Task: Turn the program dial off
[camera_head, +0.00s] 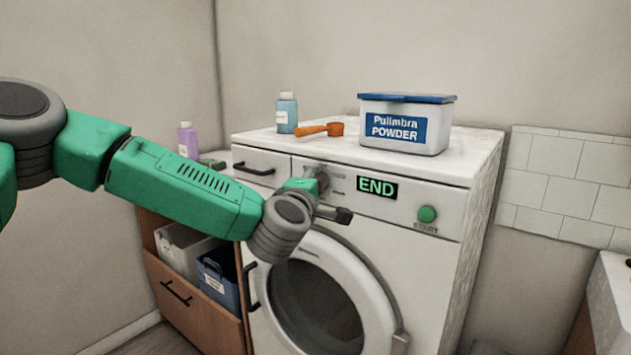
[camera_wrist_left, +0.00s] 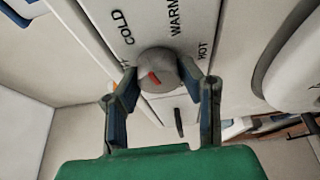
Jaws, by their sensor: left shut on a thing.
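A round grey dial (camera_wrist_left: 160,66) with a red pointer mark sits on the washing machine's white panel, beside the words COLD, WARM and HOT. In the wrist view the red mark slants slightly. My left gripper (camera_wrist_left: 168,84) is shut on the dial, with one finger on each side. In the head view my left gripper (camera_head: 318,196) is at the left part of the washing machine's (camera_head: 415,232) control panel, and it mostly hides the dial. The display (camera_head: 377,188) reads END in green. My right gripper is not in view.
A green START button (camera_head: 427,214) is at the panel's right. The round door (camera_head: 385,290) is below my gripper. A wooden drawer (camera_head: 190,300) is at the left.

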